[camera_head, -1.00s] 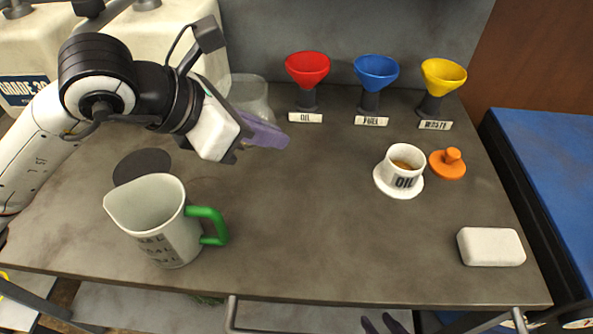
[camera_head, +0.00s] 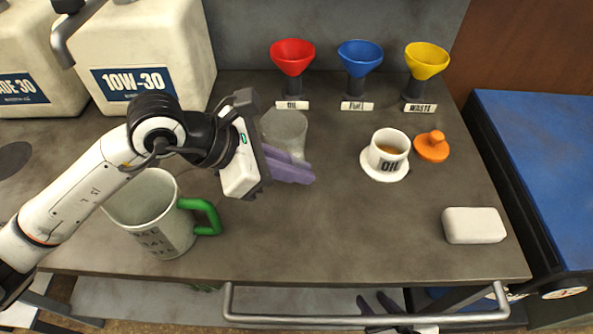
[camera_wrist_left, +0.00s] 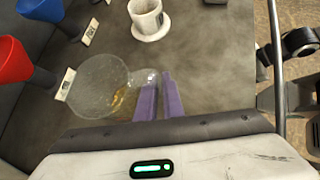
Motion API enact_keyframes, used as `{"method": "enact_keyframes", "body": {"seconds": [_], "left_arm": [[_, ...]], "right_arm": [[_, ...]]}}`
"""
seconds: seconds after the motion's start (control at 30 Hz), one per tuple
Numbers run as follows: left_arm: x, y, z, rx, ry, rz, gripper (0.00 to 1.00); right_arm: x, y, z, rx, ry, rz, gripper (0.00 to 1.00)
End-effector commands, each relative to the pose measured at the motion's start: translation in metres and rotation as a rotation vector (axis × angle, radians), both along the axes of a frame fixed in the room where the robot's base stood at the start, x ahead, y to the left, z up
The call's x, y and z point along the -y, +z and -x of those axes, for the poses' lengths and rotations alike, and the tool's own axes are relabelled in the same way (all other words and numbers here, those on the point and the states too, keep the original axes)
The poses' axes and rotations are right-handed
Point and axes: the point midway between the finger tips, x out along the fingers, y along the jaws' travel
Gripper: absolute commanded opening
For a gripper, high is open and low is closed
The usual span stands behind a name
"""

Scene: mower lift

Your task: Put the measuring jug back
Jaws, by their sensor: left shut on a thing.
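A clear, see-through measuring jug (camera_head: 285,132) is at my left gripper (camera_head: 305,173), behind its purple fingers in the head view. In the left wrist view the jug (camera_wrist_left: 95,82) shows a round rim and a little amber liquid, and the gripper (camera_wrist_left: 158,78) is shut on its clear handle. Whether the jug touches the bench is hard to tell. A pale jug with a green handle and printed marks (camera_head: 165,238) stands upright at front left, partly behind my arm. My right gripper (camera_head: 378,303) shows only dark purple fingertips, spread apart, below the bench's front edge.
Red (camera_head: 292,57), blue (camera_head: 360,57) and yellow (camera_head: 427,60) funnels stand along the back. An OIL cup (camera_head: 389,148) on a white saucer, an orange lid (camera_head: 432,147) and a white block (camera_head: 473,226) are at right. Oil cans (camera_head: 150,50) stand back left. The front middle is clear.

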Motion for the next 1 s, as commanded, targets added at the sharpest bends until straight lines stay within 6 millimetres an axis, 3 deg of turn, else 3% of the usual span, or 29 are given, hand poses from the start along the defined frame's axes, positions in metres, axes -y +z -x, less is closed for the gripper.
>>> {"method": "enact_keyframes", "body": {"seconds": [0.1, 0.47, 0.5, 0.6, 1.0], "left_arm": [[0.0, -0.013, 0.0, -0.001, 0.002, 0.0, 0.0], [0.0, -0.018, 0.0, 0.002, 0.001, 0.0, 0.0], [0.0, -0.017, 0.0, 0.001, 0.001, -0.001, 0.12], [0.0, -0.017, 0.0, 0.0, 0.001, -0.001, 0.26], [-0.003, -0.011, 0.0, 0.002, 0.002, -0.002, 0.26]], "right_arm": [[0.0, 0.001, 0.0, -0.001, 0.001, 0.001, 0.31], [-0.001, -0.004, 0.0, 0.0, 0.001, 0.0, 0.31], [-0.001, -0.003, 0.0, 0.0, 0.001, 0.0, 0.31], [-0.001, -0.002, 0.0, 0.0, 0.003, 0.0, 0.31], [-0.001, 0.002, 0.0, 0.002, 0.002, -0.001, 0.31]]}}
